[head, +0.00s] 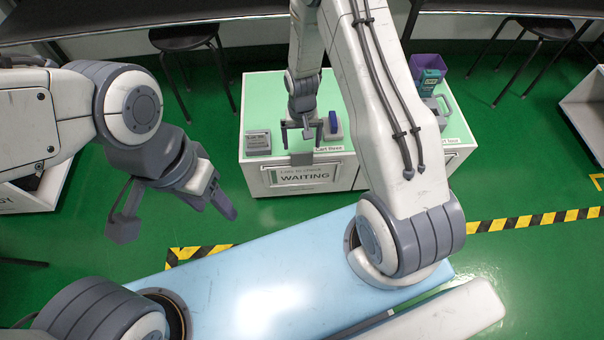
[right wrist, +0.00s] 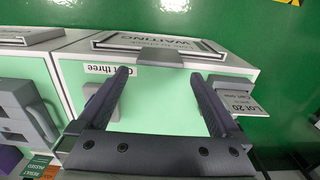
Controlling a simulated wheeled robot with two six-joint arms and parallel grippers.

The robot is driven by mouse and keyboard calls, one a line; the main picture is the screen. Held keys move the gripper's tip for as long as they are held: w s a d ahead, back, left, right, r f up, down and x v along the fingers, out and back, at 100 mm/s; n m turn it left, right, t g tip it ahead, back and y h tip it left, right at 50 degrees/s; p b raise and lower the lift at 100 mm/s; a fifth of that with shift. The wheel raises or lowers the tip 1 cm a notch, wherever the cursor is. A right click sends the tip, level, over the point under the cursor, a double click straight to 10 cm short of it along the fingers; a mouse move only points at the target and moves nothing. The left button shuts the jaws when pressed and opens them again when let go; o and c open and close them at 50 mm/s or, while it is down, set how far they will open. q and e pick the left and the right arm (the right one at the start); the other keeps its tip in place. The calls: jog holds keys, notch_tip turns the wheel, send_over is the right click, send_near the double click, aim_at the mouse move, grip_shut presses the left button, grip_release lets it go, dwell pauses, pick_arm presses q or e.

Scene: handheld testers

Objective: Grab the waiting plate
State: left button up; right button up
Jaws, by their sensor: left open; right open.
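The waiting plate (head: 304,175) is a white, dark-framed sign reading "WAITING" on the front of a white cart with a pale green top. A grey tab (head: 301,158) stands at its upper edge, at the cart's rim. In the right wrist view the plate (right wrist: 150,43) lies just beyond my fingers, with the tab (right wrist: 160,57) between and ahead of the fingertips. My right gripper (head: 301,132) is open and empty above the cart top, behind the tab and apart from it. My left gripper (head: 174,217) is open and empty, off to the left over the floor.
A grey device (head: 258,142) stands left of my right gripper and a blue-and-grey one (head: 334,128) right of it. A handled grey tester (head: 437,108) and a purple bin (head: 430,66) stand farther right. Black stools (head: 185,38) are behind. Green floor lies in front of the cart.

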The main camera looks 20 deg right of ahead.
aim_at(302, 152)
jog(key=f+b, duration=0.1)
jog(key=f, duration=0.1)
jog(key=f+b, duration=0.1)
jog(key=f, duration=0.2)
jog(key=shift+s+f+b, duration=0.2)
jog(key=shift+f+b, duration=0.15)
jog(key=shift+b, duration=0.05)
jog(key=shift+r, duration=0.1)
grip_shut()
